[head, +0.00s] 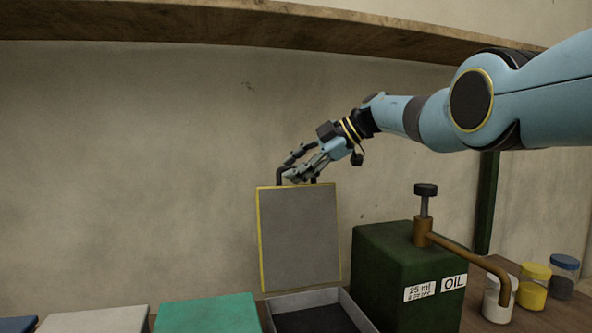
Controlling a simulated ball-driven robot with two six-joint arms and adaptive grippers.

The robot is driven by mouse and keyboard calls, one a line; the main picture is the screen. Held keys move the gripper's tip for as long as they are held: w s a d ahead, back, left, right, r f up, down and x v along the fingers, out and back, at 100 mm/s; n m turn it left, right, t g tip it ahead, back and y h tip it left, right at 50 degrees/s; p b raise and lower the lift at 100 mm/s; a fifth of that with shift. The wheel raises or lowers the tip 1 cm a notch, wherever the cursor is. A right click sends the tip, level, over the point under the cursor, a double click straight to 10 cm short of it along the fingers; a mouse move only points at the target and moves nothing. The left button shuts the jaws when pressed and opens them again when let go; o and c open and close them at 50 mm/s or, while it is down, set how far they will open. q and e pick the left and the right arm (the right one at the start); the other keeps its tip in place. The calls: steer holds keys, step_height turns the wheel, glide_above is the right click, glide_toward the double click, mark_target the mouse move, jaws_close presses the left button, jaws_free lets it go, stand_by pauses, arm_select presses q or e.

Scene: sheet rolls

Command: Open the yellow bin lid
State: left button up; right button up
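The yellow bin lid (300,238) stands nearly upright at the back of its bin, its grey face toward me and a thin yellow edge around it. A dark handle (279,177) shows at its top edge. The open bin (352,312) below has pale grey walls and a dark inside, cut off by the bottom of the picture. My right gripper (288,170) is at the handle, with its fingers pointing left and down. The fingers overlap the handle, so I cannot tell whether they grip it. My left gripper is out of view.
A green oil box (390,270) with a brown spout (465,258) stands right of the bin. Several jars, one of them yellow (533,290), stand farther right. A teal lid (208,312) and a white lid (95,320) are at left. A wooden shelf (250,22) runs above.

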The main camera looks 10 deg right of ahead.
steer(key=shift+s+f, duration=0.1)
steer(key=shift+f, duration=0.15)
steer(key=v, duration=1.2)
steer(key=shift+r, duration=0.2)
